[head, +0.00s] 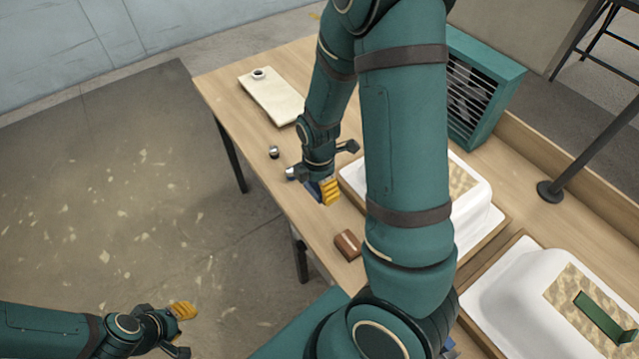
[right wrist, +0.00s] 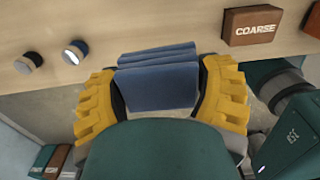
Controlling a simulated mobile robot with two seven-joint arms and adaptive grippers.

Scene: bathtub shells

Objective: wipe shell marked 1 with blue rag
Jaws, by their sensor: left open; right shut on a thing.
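My right gripper (head: 326,191) is near the table's left edge in the head view. In the right wrist view its yellow fingers are shut on a folded blue rag (right wrist: 160,80); whether the rag touches the table is unclear. One white shell (head: 478,196) with a speckled patch is partly hidden behind my right arm. A second white shell (head: 497,293) sits at lower right with a green strip on its patch. I can read no number on either. My left gripper (head: 180,325) is open and empty over the floor.
A brown block marked COARSE (right wrist: 253,27) lies on the table (head: 235,103). A small round knob (head: 274,152) stands near the left edge. A dark post (head: 590,150) stands at right.

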